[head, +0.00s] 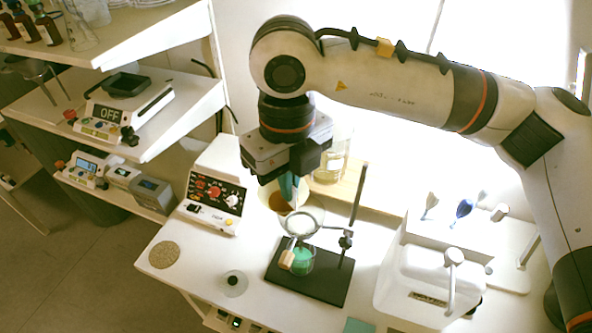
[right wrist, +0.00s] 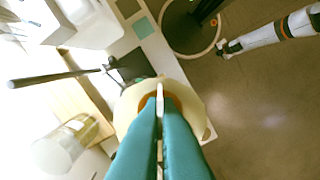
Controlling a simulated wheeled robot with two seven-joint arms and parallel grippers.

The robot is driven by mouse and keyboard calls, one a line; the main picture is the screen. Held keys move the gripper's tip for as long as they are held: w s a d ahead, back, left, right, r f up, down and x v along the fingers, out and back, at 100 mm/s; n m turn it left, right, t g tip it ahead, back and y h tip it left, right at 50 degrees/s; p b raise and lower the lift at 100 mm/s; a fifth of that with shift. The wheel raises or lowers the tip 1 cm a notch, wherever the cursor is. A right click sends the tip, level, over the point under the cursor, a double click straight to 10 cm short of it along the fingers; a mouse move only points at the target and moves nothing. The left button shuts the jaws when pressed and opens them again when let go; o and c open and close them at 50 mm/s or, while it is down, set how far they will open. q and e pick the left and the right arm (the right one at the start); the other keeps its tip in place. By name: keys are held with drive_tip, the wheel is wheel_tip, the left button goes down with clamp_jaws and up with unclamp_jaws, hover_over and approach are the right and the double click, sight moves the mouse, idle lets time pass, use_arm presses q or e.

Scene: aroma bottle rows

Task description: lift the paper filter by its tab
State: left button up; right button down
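The paper filter (head: 279,203) is a cream cone with a brown-orange inside, below my right gripper in the head view. In the right wrist view the paper filter (right wrist: 193,105) spreads around the fingertips, and its white tab (right wrist: 160,91) stands between them. My right gripper (head: 289,188) points down, and its teal fingers are shut on the tab, as the right wrist view (right wrist: 160,112) shows. Whether the filter rests on something below is hidden. My left gripper (right wrist: 230,48) shows small and far off only in the right wrist view; its opening is unclear.
A ring stand (head: 326,284) with a ring (head: 301,223) and a flask of green liquid (head: 302,262) stands just in front. A glass beaker (head: 331,168) is behind on a wooden board. A control box (head: 215,197) is left; a white rack (head: 407,285) is right.

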drive_tip(key=s+a+b, duration=0.1)
drive_tip(key=s+a, duration=0.1)
drive_tip(key=s, duration=0.3)
drive_tip(key=shift+s+b, duration=0.3)
drive_tip(key=shift+s, duration=0.1)
drive_tip(key=shift+d, duration=0.15)
